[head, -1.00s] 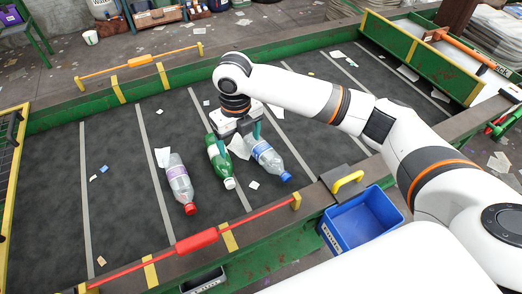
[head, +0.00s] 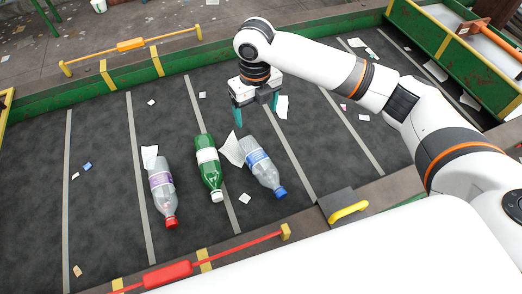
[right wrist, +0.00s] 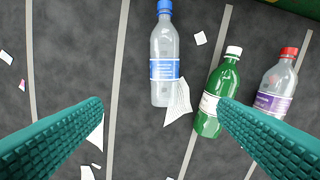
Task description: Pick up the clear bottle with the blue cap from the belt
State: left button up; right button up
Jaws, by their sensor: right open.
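The clear bottle with the blue cap (head: 262,166) lies on the dark belt (head: 105,215), rightmost of three bottles, its cap toward the near side. It also shows in the right wrist view (right wrist: 165,63), lying between the lines of the two fingers and past their tips. A white paper scrap lies against its side. My right gripper (head: 256,109) is open and empty, above the belt and behind the bottle, with teal fingers apart and pointing down. The fingers also show in the right wrist view (right wrist: 161,104). My left gripper is not in view.
A green bottle with a white cap (head: 209,167) lies close to the left of the blue-capped one. A clear bottle with a red cap (head: 163,193) lies further left. Paper scraps are scattered on the belt. A red bar (head: 168,273) and a yellow handle (head: 348,211) line the near edge.

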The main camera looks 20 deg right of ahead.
notch_tip(320, 180, down, 4)
jog(key=s+a+b, duration=0.2)
jog(key=b, duration=0.6)
send_over(256, 153)
jog(key=f, duration=0.4)
jog(key=shift+w+f, duration=0.25)
jog(key=shift+f, duration=0.05)
jog(key=shift+s+f, duration=0.1)
jog(key=shift+f, duration=0.15)
notch_tip(256, 153, down, 5)
jog(key=shift+f+p, duration=0.1)
jog(key=shift+p, duration=0.4)
jog(key=shift+f, duration=0.5)
jog(key=shift+s+f+p, duration=0.1)
jog(key=shift+f+p, duration=0.25)
notch_tip(256, 153, down, 4)
jog(key=shift+f+p, duration=0.2)
jog(key=shift+p, duration=0.35)
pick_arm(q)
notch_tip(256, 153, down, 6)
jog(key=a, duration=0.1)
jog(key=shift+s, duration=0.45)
pick_arm(e)
jog(key=shift+c, duration=0.3)
